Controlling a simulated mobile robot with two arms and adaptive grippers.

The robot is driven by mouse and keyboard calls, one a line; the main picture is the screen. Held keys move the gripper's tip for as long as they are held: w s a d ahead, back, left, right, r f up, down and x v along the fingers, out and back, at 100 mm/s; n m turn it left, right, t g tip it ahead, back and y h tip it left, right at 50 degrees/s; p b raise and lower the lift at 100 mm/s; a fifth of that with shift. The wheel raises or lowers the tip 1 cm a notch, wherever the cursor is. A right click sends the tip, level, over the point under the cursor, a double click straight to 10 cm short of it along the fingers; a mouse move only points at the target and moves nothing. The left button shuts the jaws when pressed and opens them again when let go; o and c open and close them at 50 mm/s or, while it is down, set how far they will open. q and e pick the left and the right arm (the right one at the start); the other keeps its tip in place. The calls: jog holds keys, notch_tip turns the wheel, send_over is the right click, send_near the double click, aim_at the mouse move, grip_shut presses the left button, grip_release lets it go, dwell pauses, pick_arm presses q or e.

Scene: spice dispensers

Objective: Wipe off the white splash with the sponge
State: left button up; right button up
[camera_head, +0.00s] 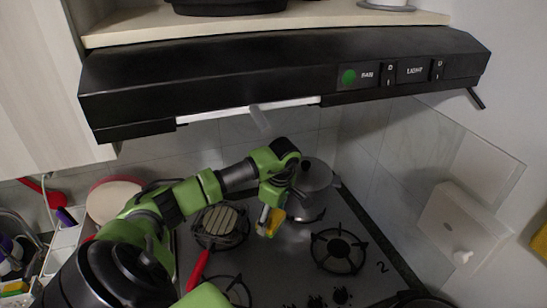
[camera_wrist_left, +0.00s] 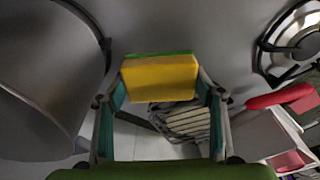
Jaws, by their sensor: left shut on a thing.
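My left gripper (camera_head: 268,218) reaches down over the stove top and is shut on a yellow sponge (camera_head: 272,224). In the left wrist view the sponge (camera_wrist_left: 160,80) shows its yellow face and a thin green edge, between the two teal-lined fingers of the gripper (camera_wrist_left: 162,88). The sponge is close to the dark stove surface; I cannot tell whether it touches. A faint pale patch (camera_head: 294,236) on the stove just right of the sponge may be the white splash; its outline is blurred. My right gripper is not in view.
A silver lidded pot (camera_head: 313,176) stands just behind the gripper. A grill pan with a red handle (camera_head: 198,269) lies to the left. A burner grate (camera_head: 339,251) is to the right. The black range hood (camera_head: 270,75) hangs above.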

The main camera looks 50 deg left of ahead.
pick_arm(q)
jog(key=shift+w+a+r+p, duration=0.1)
jog(key=shift+r+p, duration=0.1)
jog(key=shift+r, duration=0.2)
jog(key=shift+a+r+p, duration=0.1)
jog(key=shift+r+p, duration=0.05)
jog(key=shift+r, duration=0.25)
jog(key=shift+d+r, duration=0.2)
jog(key=shift+r, duration=0.1)
